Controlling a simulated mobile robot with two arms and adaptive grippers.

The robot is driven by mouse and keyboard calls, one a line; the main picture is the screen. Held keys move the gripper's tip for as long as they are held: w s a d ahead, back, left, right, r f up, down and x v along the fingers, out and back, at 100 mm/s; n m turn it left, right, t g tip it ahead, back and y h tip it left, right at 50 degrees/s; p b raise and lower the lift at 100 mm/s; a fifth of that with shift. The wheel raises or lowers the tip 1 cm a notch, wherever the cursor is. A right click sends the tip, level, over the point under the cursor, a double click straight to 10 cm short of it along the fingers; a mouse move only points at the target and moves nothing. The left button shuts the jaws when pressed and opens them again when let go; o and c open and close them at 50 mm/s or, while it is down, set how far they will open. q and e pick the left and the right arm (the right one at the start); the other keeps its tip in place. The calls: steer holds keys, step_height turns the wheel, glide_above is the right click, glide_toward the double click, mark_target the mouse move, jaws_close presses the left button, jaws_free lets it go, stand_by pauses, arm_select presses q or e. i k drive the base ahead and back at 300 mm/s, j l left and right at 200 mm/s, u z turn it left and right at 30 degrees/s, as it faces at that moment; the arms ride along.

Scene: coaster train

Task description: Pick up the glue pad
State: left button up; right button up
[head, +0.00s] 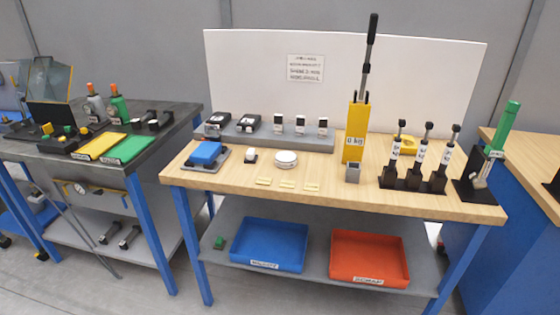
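No label that I can read marks a glue pad, so I cannot tell for sure which thing it is. On the wooden table, a blue block (205,153) sits on a grey base at the left. A white round disc (286,158) lies near the middle, with a small white piece (250,156) left of it. Several thin pale strips (288,184) lie in front of the disc. On the dark left table, a flat yellow pad (101,147) and a flat green pad (128,149) lie side by side. Neither of my grippers is in view.
A yellow press (355,135) with a tall lever and a black rack (412,184) of dark-handled tools stand on the wooden table's right half. A grey riser (262,139) with small devices runs behind. Blue (262,267) and red (369,280) trays sit on the lower shelf. A floor gap separates the tables.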

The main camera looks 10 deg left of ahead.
mark_target(251, 158)
steer(key=z, duration=0.25)
steer(key=j+z, duration=1.2)
